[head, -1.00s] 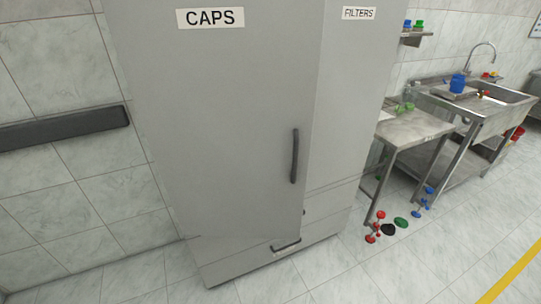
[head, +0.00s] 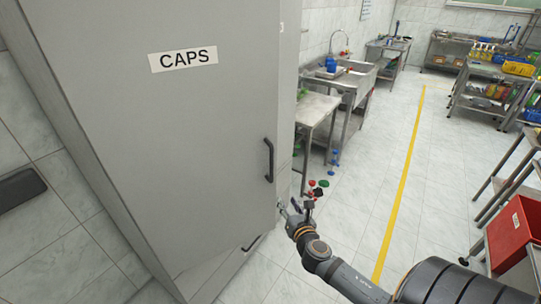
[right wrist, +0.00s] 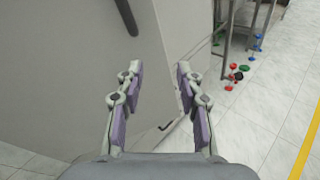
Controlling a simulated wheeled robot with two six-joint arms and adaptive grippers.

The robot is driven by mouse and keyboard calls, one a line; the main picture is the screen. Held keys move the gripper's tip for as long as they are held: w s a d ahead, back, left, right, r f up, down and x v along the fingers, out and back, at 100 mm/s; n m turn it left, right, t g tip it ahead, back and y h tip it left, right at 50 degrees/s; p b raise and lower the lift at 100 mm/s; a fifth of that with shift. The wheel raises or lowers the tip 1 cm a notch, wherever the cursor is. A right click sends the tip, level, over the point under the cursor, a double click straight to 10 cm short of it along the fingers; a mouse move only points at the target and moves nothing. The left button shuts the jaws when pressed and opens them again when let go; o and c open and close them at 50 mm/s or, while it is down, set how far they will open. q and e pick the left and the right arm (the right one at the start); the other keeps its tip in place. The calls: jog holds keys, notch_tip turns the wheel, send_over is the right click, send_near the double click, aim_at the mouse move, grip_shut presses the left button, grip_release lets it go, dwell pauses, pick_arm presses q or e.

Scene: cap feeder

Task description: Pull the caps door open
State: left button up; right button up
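The caps door (head: 190,150) is a tall grey cabinet door with a white CAPS label (head: 184,59); it looks shut. Its dark vertical handle (head: 269,160) is near the door's right edge. In the right wrist view the lower part of the handle (right wrist: 127,15) shows at the top, above and left of the fingers. My right gripper (head: 296,207) is below and right of the handle, apart from it. In the right wrist view the gripper (right wrist: 155,75) is open and empty, facing the door's edge. My left gripper is not in view.
A lower drawer handle (head: 251,243) is at the cabinet's bottom. A red bin (head: 512,232) stands at right. The floor along the yellow line (head: 404,175) is clear.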

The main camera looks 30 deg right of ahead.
aim_at(272, 165)
notch_tip(272, 165, up, 10)
jog(key=a+n+t, duration=0.2)
jog(key=a+n, duration=0.1)
jog(key=n, duration=0.1)
jog(key=p+x, duration=0.1)
jog(key=x, duration=0.4)
jog(key=p+x, duration=0.2)
jog(key=x, duration=0.4)
jog(key=shift+r, duration=0.2)
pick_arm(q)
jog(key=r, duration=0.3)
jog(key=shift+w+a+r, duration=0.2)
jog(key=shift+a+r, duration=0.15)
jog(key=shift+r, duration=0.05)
pick_arm(e)
jog(key=shift+s, duration=0.1)
grip_shut()
